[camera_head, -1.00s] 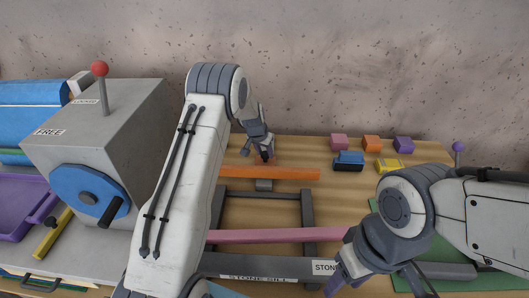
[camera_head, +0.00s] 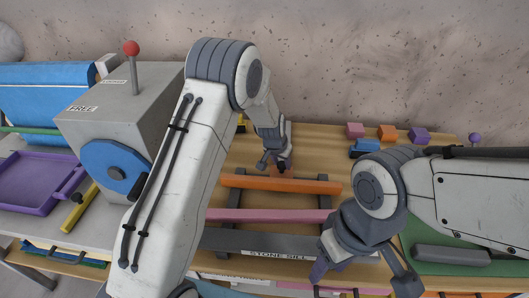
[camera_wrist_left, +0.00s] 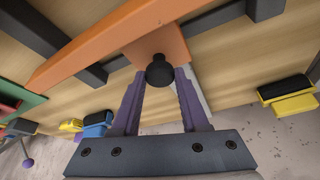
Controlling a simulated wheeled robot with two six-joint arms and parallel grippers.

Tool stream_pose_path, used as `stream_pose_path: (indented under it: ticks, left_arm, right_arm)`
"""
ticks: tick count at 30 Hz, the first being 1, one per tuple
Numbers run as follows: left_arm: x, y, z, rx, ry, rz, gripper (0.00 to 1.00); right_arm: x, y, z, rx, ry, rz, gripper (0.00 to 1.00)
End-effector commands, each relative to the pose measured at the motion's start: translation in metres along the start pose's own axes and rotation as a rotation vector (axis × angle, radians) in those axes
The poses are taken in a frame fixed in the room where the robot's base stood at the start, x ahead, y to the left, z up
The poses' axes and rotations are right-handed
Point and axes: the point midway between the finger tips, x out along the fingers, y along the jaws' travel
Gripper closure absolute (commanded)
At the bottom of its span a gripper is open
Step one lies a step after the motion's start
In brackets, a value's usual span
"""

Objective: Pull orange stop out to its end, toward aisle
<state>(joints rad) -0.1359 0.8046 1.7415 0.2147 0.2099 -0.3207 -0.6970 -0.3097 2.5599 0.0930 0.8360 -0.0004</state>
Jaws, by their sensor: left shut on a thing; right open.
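The orange stop (camera_head: 280,184) is a long bar lying across dark rails, with the pink bar (camera_head: 268,215) close in front of it. In the left wrist view the orange stop (camera_wrist_left: 105,45) has a tab with a black knob (camera_wrist_left: 160,71). My left gripper (camera_head: 279,164) is behind the bar, and its purple fingers (camera_wrist_left: 160,80) are shut on the knob from both sides. My right gripper (camera_head: 362,277) is open and empty at the front right, near the sill.
The dark sill labelled "STONE SILL" (camera_head: 222,240) lies in front of the pink bar. A grey box (camera_head: 125,115) with a blue disc and red-tipped lever stands left. Small coloured blocks (camera_head: 388,132) sit at the back right, by the wall. A green mat (camera_head: 480,225) lies right.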

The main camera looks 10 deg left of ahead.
Motion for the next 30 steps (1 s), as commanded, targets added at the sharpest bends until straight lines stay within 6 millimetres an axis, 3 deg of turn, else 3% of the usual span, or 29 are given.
stream_pose_path:
  ticks: [3, 12, 13, 15, 25, 30]
  left_arm:
    - [-0.002, 0.016, 0.004, 0.012, -0.003, 0.008, 1.00]
    - [-0.002, 0.019, 0.007, 0.015, -0.010, 0.010, 1.00]
    - [-0.001, 0.019, 0.007, 0.016, -0.010, 0.011, 0.44]
    - [-0.001, 0.020, 0.006, 0.017, -0.009, 0.011, 0.26]
    - [-0.003, 0.018, 0.004, 0.016, -0.002, 0.008, 0.26]
    - [-0.022, 0.018, 0.002, 0.016, 0.003, 0.008, 0.26]
  right_arm:
    - [-0.001, 0.000, 0.000, 0.000, 0.000, 0.000, 0.50]
    - [-0.001, 0.000, 0.000, 0.000, 0.000, 0.000, 0.50]
    - [-0.001, 0.000, 0.000, 0.000, 0.000, 0.000, 0.50]
    - [-0.001, 0.000, 0.000, 0.000, 0.000, 0.000, 0.50]
    - [0.000, 0.000, 0.000, 0.000, 0.000, 0.000, 0.50]
    - [0.004, 0.000, 0.000, 0.000, 0.000, 0.000, 0.50]
